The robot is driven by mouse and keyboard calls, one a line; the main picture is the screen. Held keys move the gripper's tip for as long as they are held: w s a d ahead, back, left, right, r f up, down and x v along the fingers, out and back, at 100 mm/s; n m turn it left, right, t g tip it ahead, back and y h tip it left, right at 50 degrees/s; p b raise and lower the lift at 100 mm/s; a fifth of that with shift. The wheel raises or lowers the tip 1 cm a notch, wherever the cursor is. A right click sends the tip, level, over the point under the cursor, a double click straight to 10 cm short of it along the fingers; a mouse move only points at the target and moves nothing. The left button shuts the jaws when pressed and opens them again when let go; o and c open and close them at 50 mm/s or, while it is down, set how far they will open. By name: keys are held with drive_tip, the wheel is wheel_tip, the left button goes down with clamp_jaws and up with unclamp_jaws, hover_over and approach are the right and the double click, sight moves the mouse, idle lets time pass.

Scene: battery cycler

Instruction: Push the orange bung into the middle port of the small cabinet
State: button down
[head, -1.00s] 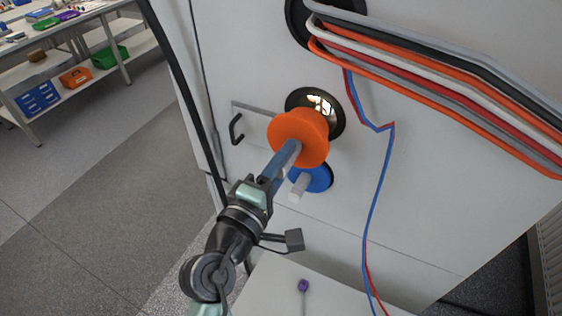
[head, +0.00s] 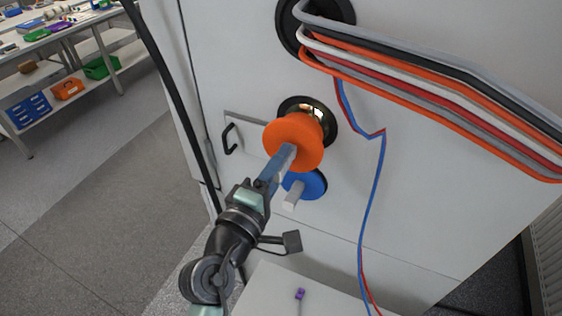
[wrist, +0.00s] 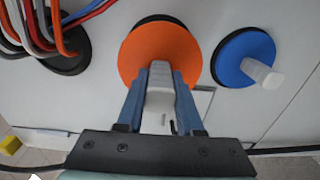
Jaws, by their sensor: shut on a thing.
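The orange bung (head: 288,135) is a wide flanged plug. My gripper (head: 285,158) is shut on its pale grip, which shows between the blue fingers in the wrist view (wrist: 160,88). The bung is in front of the middle port (head: 327,117) of the small cabinet (head: 420,190) and hides the port's lower left part. The port's upper and right rim and a bright patch inside still show. In the wrist view a dark rim edges the top of the orange disc (wrist: 152,45). I cannot tell whether the bung's narrow end touches or enters the port.
A blue bung (head: 314,186) with a pale grip sits at the port below. A bundle of cables (head: 430,95) runs into the upper port (head: 287,30). Thin red and blue wires (head: 377,180) hang to the right. A black handle (head: 228,138) is at the left.

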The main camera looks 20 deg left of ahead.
sight(295, 142)
drive_tip(key=shift+w+d+r+b, duration=0.1)
drive_tip(key=shift+w+b, duration=0.2)
drive_tip(key=shift+w, duration=3.05)
idle(3.2)
drive_tip(key=shift+c, duration=2.4)
unclamp_jaws()
drive_tip(key=shift+o, duration=1.2)
drive_tip(key=shift+f, duration=0.2)
drive_tip(key=shift+o, duration=1.1)
drive_tip(key=shift+r, duration=0.1)
drive_tip(key=shift+s, duration=0.15)
